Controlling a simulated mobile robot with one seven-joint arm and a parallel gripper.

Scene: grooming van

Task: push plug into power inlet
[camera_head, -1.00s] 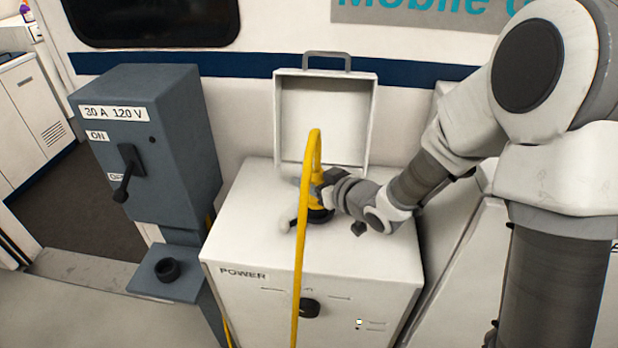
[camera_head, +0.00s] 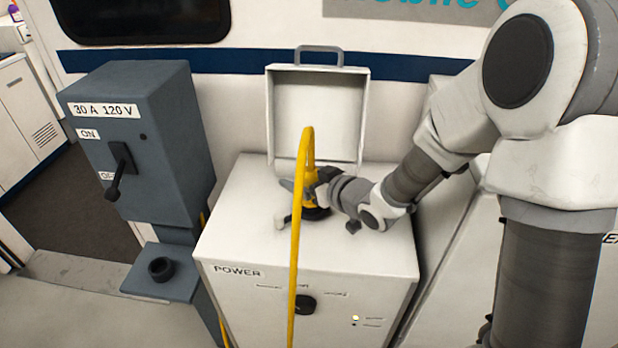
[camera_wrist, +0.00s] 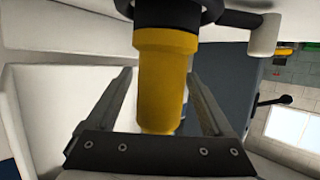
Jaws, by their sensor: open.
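The yellow plug (camera_wrist: 165,85) with a black collar stands upright on top of the white power cabinet (camera_head: 240,225), in front of its raised lid. In the head view the plug (camera_head: 310,190) has its yellow cable (camera_head: 297,240) looping up and hanging down the cabinet's front. The black inlet ring (camera_wrist: 165,12) shows at the top of the wrist view around the plug's end. My gripper (camera_wrist: 157,85) is open, its fingers on either side of the plug with gaps visible. How deep the plug sits in the inlet is hidden.
The raised white lid (camera_head: 317,115) stands behind the plug. A grey switch box (camera_head: 150,140) with a black lever is to the left, above a small shelf with a dark ring (camera_head: 161,269). A black knob (camera_head: 305,304) is on the cabinet front.

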